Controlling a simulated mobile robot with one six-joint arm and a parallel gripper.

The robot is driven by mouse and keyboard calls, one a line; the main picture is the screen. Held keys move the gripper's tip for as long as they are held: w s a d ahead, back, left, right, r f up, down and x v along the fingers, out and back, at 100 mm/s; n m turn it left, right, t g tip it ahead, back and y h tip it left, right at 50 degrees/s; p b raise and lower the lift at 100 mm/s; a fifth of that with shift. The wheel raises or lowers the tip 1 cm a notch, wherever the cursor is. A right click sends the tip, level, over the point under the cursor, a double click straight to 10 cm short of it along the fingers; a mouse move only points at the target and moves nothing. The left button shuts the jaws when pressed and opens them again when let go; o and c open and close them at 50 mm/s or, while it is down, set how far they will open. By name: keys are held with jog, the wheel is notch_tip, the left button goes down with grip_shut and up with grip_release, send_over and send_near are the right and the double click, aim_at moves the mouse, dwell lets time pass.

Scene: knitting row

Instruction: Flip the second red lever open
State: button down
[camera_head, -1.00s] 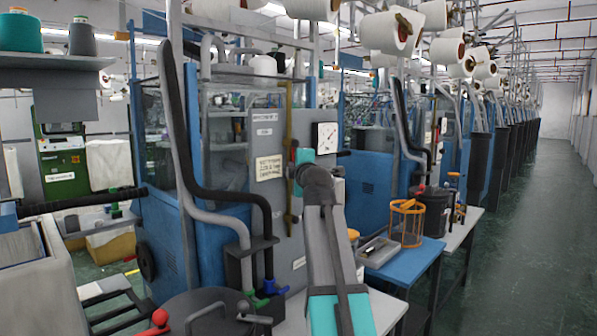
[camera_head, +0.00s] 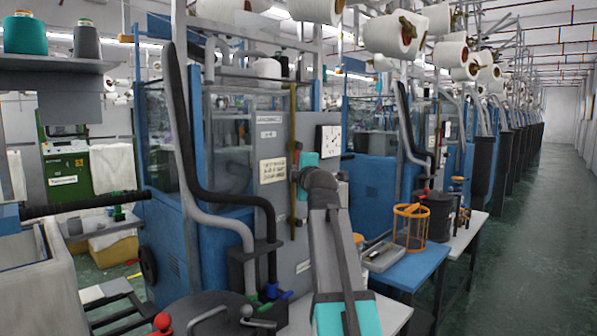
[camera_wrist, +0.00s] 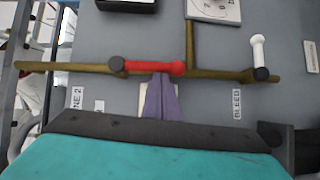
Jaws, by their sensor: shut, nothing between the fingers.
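In the wrist view a red lever (camera_wrist: 157,68) lies along a brass pipe (camera_wrist: 60,67), with its dark pivot at its left end. My gripper (camera_wrist: 160,80) is shut and empty; its purple fingers overlap the lower edge of the red lever near the middle. I cannot tell whether they touch it. A label reading "NE 2" (camera_wrist: 77,97) is left of the fingers. In the head view the pipe (camera_head: 293,125) runs upright on the grey panel (camera_head: 270,130); my forearm and wrist hide part of it, and the fingers and red lever cannot be made out there.
A white lever (camera_wrist: 257,48) stands across the pipe at the right in the wrist view, above a "BLEED" label (camera_wrist: 237,104). A dial plate (camera_wrist: 215,8) is at the top. In the head view a blue table (camera_head: 405,270) with an orange basket (camera_head: 410,228) stands right of my arm.

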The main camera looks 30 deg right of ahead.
jog(key=a+p+v, duration=0.1)
jog(key=a+v, duration=0.1)
jog(key=v, duration=1)
jog(key=shift+a+f+p, duration=0.2)
jog(key=shift+f+p, duration=0.1)
dwell(0.6)
